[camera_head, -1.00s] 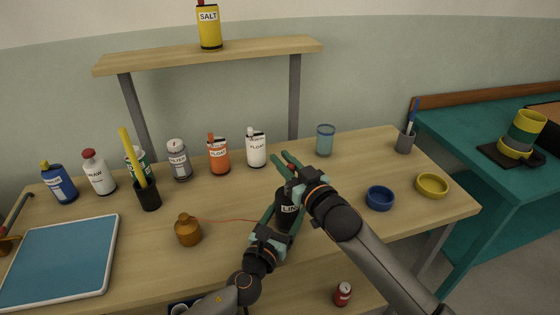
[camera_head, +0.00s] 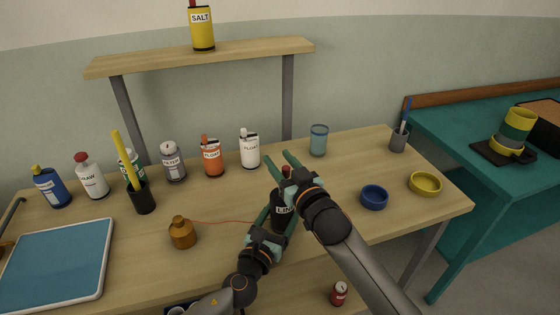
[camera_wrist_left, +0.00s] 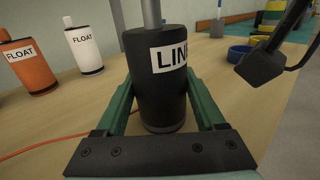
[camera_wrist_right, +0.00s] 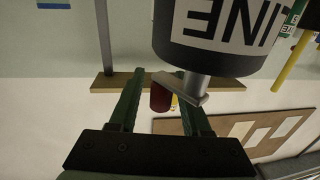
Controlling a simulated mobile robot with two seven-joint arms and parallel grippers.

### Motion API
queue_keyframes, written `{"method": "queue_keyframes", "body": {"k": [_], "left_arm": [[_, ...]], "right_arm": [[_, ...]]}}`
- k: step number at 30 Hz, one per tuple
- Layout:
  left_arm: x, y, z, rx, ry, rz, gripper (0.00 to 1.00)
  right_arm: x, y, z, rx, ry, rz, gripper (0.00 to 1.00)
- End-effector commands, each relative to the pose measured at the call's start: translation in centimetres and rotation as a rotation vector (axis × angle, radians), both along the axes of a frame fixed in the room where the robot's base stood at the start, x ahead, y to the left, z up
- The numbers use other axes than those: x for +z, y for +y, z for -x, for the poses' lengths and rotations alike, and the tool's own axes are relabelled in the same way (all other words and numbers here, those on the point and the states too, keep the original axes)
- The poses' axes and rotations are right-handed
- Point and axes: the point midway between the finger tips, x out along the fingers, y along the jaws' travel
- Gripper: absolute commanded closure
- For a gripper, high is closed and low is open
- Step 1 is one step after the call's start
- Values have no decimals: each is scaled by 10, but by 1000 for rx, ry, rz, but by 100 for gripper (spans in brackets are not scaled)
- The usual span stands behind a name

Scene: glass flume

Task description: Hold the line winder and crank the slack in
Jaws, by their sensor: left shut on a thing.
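The line winder (camera_head: 280,222) is a black upright cylinder with a white LINE label, standing on the wooden table. It also shows in the left wrist view (camera_wrist_left: 157,95). My left gripper (camera_head: 279,214) is shut on its body, one finger on each side. A grey shaft and crank arm (camera_wrist_right: 183,90) with a red knob (camera_wrist_right: 160,97) are on its top. My right gripper (camera_wrist_right: 160,85) is open, with the knob showing between its fingers and gaps on both sides. A thin orange line (camera_head: 222,221) runs from the winder to a brown bottle-shaped weight (camera_head: 182,234).
Several labelled bottles (camera_head: 211,158) and a black holder with a yellow stick (camera_head: 142,198) stand at the back left. A blue bowl (camera_head: 374,198), yellow bowl (camera_head: 425,183) and teal cup (camera_head: 318,141) are to the right. A blue tray (camera_head: 58,262) lies at left.

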Motion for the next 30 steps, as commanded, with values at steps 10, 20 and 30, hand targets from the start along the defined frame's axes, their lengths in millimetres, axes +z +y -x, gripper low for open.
{"method": "queue_keyframes", "body": {"k": [10, 20, 30], "left_arm": [[1, 1, 0, 1, -1, 1, 93], [1, 0, 0, 1, -1, 2, 93], [1, 0, 0, 1, -1, 3, 93]], "right_arm": [[-1, -1, 1, -1, 2, 1, 45], [-2, -19, 37, -1, 3, 1, 45], [-2, -46, 90, -1, 4, 2, 45]]}}
